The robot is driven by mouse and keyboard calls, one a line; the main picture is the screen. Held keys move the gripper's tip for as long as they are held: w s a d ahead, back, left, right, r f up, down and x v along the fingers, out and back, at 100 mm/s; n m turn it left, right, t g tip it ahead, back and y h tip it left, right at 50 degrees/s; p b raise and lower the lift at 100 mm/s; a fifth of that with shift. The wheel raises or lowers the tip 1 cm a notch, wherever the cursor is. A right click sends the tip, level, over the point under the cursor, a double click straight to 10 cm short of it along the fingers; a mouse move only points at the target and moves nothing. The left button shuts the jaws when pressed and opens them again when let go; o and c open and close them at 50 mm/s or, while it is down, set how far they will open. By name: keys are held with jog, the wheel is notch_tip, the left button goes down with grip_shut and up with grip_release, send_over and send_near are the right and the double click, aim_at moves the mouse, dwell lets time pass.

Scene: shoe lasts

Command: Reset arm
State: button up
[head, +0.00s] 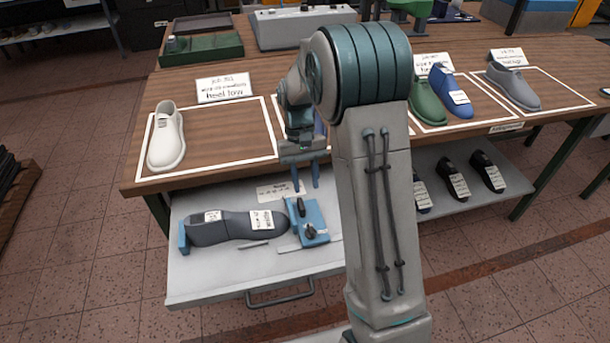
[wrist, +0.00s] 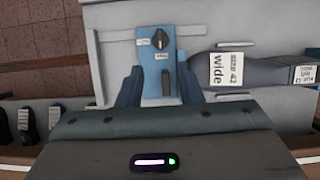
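My gripper (head: 305,176) hangs with its fingers pointing down, over the back part of the open drawer (head: 200,283). Its two blue fingers are apart with a gap between them, and nothing is held. In the wrist view, the fingers (wrist: 160,80) stand on either side of a blue block with a black knob (wrist: 162,60), which lies below them; I cannot tell the height gap. The blue block also shows in the head view (head: 318,232). A dark grey shoe last (head: 235,228) with white labels lies beside it in the drawer.
The wooden table (head: 255,75) is behind the drawer. It bears a white shoe (head: 167,138) in a white outlined area, and green, blue (head: 455,93) and grey (head: 512,88) shoes to the right. Dark shoes (head: 455,181) stand on the lower shelf. The drawer handle (head: 280,292) juts forward.

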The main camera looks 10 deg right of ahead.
jog(key=shift+w+r, duration=0.25)
jog(key=shift+r, duration=0.3)
jog(key=s+r+t, duration=0.3)
jog(key=s+r, duration=0.2)
jog(key=s, duration=0.5)
jog(key=s+r+t, duration=0.4)
jog(key=s, duration=0.6)
jog(key=shift+d+r+t, duration=0.2)
jog(key=shift+r+t, duration=0.1)
jog(key=shift+r, duration=0.05)
